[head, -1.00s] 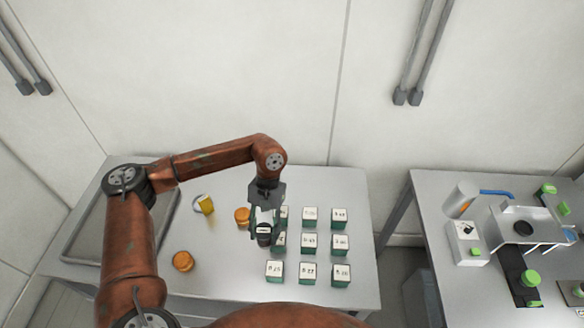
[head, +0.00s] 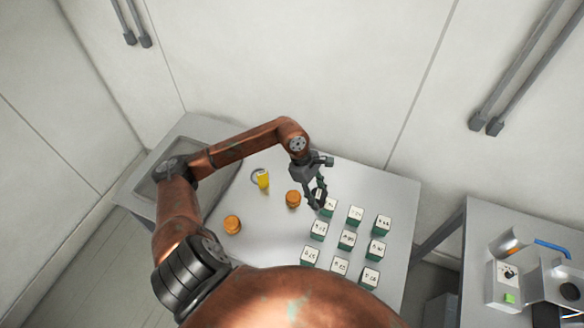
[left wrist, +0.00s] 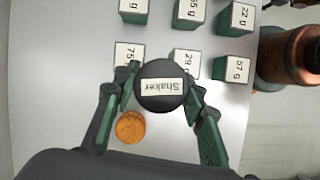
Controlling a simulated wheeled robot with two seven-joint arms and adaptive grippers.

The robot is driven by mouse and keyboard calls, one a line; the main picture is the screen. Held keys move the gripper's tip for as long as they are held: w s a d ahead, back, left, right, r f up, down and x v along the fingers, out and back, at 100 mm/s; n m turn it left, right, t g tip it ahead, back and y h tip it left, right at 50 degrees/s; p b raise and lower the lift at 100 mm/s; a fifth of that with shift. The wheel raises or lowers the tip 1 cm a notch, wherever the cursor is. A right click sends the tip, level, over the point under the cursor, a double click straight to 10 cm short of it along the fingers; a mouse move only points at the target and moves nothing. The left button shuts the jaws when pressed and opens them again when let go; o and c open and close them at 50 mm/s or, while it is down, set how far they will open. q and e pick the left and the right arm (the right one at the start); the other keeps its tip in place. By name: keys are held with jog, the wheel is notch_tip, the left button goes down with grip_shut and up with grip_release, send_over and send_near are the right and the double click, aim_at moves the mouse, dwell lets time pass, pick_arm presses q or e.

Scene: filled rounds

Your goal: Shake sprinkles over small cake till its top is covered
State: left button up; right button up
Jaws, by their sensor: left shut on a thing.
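My left gripper (head: 318,195) is over the table at the back left corner of a group of boxes. In the left wrist view its fingers are on both sides of the shaker (left wrist: 160,85), which has a round dark top with a white label reading "Shaker". The gripper is shut on it; in the head view the shaker is small and hard to make out. One orange-brown round cake (head: 293,199) is just left of the gripper, and also shows in the left wrist view (left wrist: 130,127). A similar cake (head: 232,224) lies nearer, further left. My right gripper is not in view.
Several green boxes with weight labels (head: 348,238) stand in rows right of the gripper. A yellow container (head: 263,180) stands behind the cakes, by a grey ring-like thing. A grey tray (head: 190,140) is at the table's left end. A second table (head: 480,235) with equipment is at right.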

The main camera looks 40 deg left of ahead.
pick_arm(q)
jog(key=a+r+n+t+y+p, duration=0.3)
jog(key=a+n, duration=0.8)
jog(key=shift+w+a+f+b, duration=0.15)
jog(key=shift+f+b, duration=0.8)
jog(key=shift+f, duration=1.15)
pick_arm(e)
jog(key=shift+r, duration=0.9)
pick_arm(q)
jog(key=shift+a, duration=0.2)
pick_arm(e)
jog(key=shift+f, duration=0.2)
pick_arm(q)
jog(key=shift+a+b, duration=0.2)
jog(key=shift+b, duration=0.1)
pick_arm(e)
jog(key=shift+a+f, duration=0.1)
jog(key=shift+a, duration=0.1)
pick_arm(q)
jog(key=shift+d+h, duration=0.15)
jog(key=shift+h, duration=0.15)
